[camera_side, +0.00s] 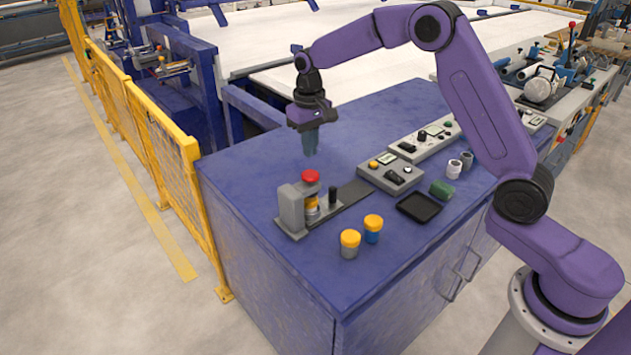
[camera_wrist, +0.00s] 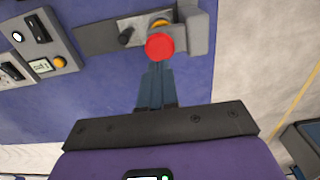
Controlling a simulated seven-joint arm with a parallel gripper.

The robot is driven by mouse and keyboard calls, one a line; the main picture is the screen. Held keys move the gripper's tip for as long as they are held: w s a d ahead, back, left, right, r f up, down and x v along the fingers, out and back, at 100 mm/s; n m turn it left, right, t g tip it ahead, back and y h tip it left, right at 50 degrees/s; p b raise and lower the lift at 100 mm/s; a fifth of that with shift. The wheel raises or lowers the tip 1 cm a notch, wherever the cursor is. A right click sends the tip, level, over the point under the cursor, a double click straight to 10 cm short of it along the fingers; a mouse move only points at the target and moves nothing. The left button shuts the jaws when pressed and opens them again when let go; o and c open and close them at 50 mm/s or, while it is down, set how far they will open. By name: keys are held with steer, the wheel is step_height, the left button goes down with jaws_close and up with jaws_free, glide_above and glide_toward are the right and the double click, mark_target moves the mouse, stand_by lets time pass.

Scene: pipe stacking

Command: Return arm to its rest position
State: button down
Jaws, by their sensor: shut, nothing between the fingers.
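My purple arm reaches over the blue cabinet top (camera_side: 262,160) from the right. My gripper (camera_side: 310,150) points down above the cabinet top, behind the grey fixture (camera_side: 291,209) in the side view. Its fingers are together and empty. In the wrist view my gripper (camera_wrist: 157,75) shows with its fingertips just below the red cap in the picture. The red cap (camera_side: 311,176) sits on top of a stack in the fixture, with a yellow part (camera_side: 312,202) under it. The red cap also shows in the wrist view (camera_wrist: 159,46). The gripper appears apart from the stack.
Two yellow-capped pieces (camera_side: 350,240) (camera_side: 373,225) stand in front of the fixture. A black tray (camera_side: 418,207), a green piece (camera_side: 441,190), grey pieces (camera_side: 454,169) and control boxes (camera_side: 390,172) lie to the right. A yellow fence (camera_side: 160,140) runs along the left. The cabinet's back left is clear.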

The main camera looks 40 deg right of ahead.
steer(key=s+a+r+n, duration=0.3)
steer(key=s, duration=0.7)
steer(key=s+a+r+n, duration=0.2)
steer(key=s+a+n, duration=0.15)
steer(key=s, duration=0.75)
steer(key=s+d+n, duration=0.3)
steer(key=s, duration=0.7)
steer(key=s+d+f+n, duration=0.1)
steer(key=s+d+n, duration=0.2)
steer(key=s, duration=0.6)
steer(key=shift+s+d, duration=0.35)
steer(key=shift+d, duration=0.25)
